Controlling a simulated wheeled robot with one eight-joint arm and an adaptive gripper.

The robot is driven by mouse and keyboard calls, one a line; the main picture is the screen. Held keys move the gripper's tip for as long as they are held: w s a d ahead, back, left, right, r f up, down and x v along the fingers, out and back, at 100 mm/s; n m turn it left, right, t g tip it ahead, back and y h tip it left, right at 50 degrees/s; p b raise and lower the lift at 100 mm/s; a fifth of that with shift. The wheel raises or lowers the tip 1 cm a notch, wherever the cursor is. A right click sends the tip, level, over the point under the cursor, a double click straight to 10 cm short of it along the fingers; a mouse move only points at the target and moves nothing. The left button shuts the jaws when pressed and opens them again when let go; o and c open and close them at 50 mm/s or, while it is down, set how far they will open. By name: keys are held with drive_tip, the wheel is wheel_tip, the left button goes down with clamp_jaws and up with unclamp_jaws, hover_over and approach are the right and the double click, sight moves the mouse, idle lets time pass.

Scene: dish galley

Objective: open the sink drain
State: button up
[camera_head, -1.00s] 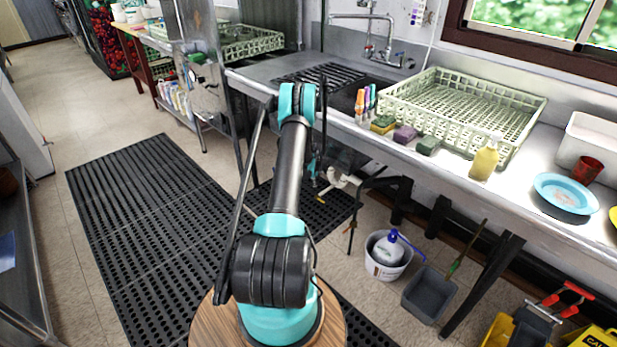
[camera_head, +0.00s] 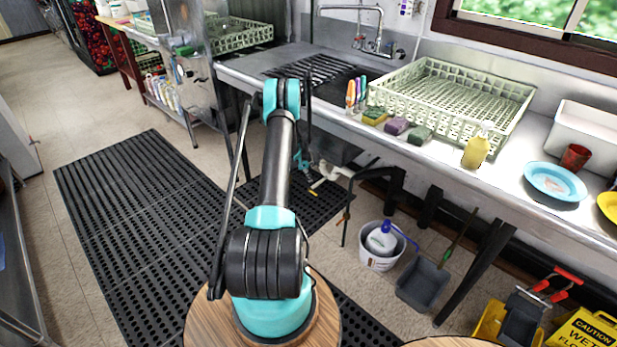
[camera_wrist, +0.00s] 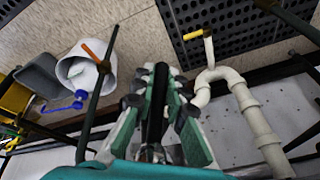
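The sink basin (camera_head: 338,88) is set in the steel counter at the back, partly hidden by my arm; its drain opening is not visible. Under it, white drain piping (camera_head: 330,174) shows to the right of my arm. In the wrist view the white curved pipe (camera_wrist: 203,92) is at right, with a small yellow-orange handle (camera_wrist: 193,35) at its far end. My gripper (camera_wrist: 158,100) points under the counter, left of the pipe in the wrist view and apart from it. Its fingers are spread, with a dark bar seen between them that I cannot identify. In the head view the gripper is mostly hidden behind my arm.
Dark table legs and bars (camera_head: 352,195) stand near the pipe. A white bucket (camera_head: 379,250) and grey dustpan (camera_head: 423,284) are on the floor to the right. A dish rack (camera_head: 455,105) is on the counter. Black mats (camera_head: 140,210) leave open floor at left.

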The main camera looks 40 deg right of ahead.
drive_tip(key=o, duration=0.4)
drive_tip(key=v, duration=1.2)
idle(0.3)
